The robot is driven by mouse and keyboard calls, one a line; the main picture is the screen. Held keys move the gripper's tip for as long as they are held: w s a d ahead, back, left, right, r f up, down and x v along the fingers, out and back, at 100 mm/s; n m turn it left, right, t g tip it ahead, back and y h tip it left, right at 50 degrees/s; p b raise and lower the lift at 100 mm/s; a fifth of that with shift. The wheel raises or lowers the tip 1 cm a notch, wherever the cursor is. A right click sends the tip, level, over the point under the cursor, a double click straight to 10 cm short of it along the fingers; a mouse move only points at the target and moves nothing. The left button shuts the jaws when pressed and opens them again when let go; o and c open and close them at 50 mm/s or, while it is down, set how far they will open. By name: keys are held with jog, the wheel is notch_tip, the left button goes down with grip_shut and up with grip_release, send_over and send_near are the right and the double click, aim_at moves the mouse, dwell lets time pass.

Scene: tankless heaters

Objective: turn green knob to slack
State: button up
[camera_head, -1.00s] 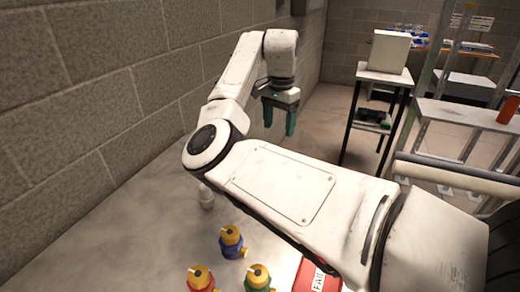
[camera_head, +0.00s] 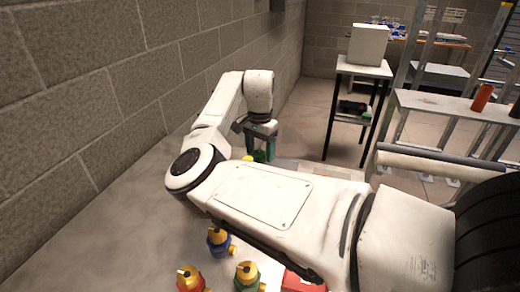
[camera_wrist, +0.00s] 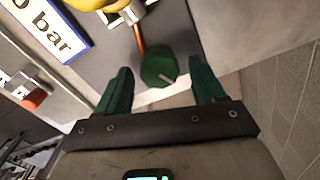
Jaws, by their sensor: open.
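The green knob (camera_wrist: 158,68) is a dark green faceted knob with a pale pointer mark at its lower right edge in the wrist view. A copper-coloured pipe or rod (camera_wrist: 139,36) runs up from it. The knob also shows small in the head view (camera_head: 259,156), just below my fingers. My gripper (camera_wrist: 162,76) has its two green fingers spread on either side of the knob, with a gap visible on both sides. The gripper also shows in the head view (camera_head: 260,145), pointing down. I cannot tell how deep the fingers reach around the knob.
A white sign reading "0 bar" (camera_wrist: 45,25) and a yellow part (camera_wrist: 100,4) lie near the knob. Blue (camera_head: 219,242), red (camera_head: 190,280) and green (camera_head: 247,276) valves with yellow caps sit at the front. A brick wall (camera_head: 100,90) borders the left. A stand (camera_head: 360,75) is behind.

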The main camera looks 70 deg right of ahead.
jog(key=c, duration=1.1)
jog(key=shift+o, duration=0.2)
jog(key=shift+r+n+p, duration=0.15)
jog(key=shift+n+p, duration=0.25)
jog(key=shift+p, duration=0.2)
jog(key=shift+r+n+p, duration=0.1)
jog(key=shift+n+p, duration=0.4)
jog(key=shift+p, duration=0.45)
jog(key=n+p, duration=0.2)
jog(key=p, duration=0.1)
jog(key=shift+r+n+p, duration=0.1)
jog(key=shift+n+p, duration=0.2)
jog(key=n+p, duration=0.4)
jog(key=shift+p, duration=0.4)
jog(key=shift+w+f+n+p, duration=0.1)
jog(key=shift+f+n+p, duration=0.05)
jog(key=shift+n+p, duration=0.55)
jog(key=shift+w+f+n+p, duration=0.15)
jog(key=shift+n+p, duration=0.3)
jog(key=shift+n, duration=0.35)
jog(key=shift+s, duration=0.1)
